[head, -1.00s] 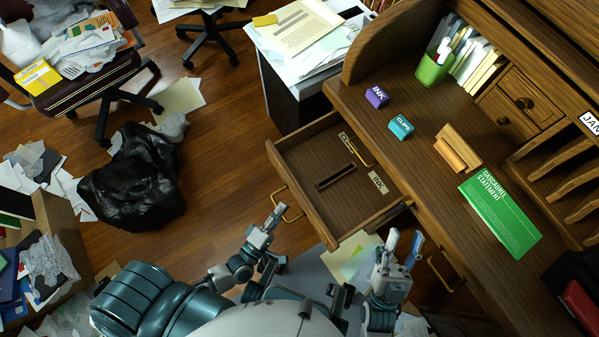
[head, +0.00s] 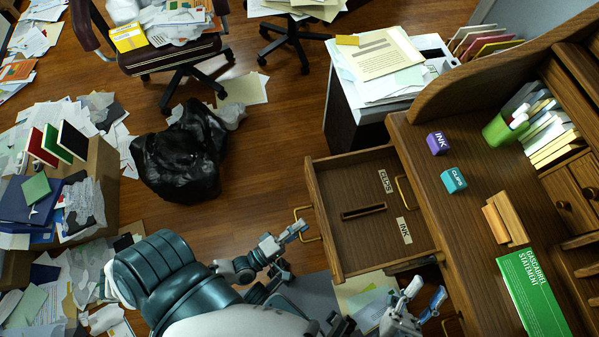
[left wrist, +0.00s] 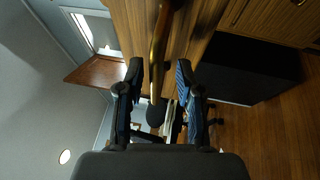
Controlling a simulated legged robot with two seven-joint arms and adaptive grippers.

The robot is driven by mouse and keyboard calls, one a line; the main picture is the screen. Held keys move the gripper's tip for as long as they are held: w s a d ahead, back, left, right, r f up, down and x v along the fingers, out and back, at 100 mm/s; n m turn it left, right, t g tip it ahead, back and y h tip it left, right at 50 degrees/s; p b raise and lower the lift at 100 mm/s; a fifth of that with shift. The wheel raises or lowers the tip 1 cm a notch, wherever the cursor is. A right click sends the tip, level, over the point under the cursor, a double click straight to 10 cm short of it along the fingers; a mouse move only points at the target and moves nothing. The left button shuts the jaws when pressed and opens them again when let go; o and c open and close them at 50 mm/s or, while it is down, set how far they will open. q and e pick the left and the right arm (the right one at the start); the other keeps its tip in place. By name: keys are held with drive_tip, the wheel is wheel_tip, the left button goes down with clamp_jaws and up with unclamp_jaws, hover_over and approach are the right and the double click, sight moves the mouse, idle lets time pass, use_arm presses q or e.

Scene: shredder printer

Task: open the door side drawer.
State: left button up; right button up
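A wooden drawer (head: 333,225) stands pulled out from the left side of the desk's front. Its inside shows a dark slot plate and labels reading CLIPS and INK. A brass handle (head: 301,212) is on its front panel. My left gripper (head: 300,228) is at this handle. In the left wrist view my left gripper (left wrist: 157,88) has its two fingers apart, with the brass handle (left wrist: 158,50) running between them; contact is not clear. My right gripper (head: 424,292) is open and empty, below the drawer in the picture, near the desk front.
The desk top (head: 440,200) holds a purple INK box (head: 438,143), a teal CLIPS box (head: 453,180) and a green statement (head: 530,295). A black bag (head: 180,155) lies on the floor.

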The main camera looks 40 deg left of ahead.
use_arm(q)
drive_tip(key=v, duration=1.2)
drive_tip(key=shift+w+f, duration=0.1)
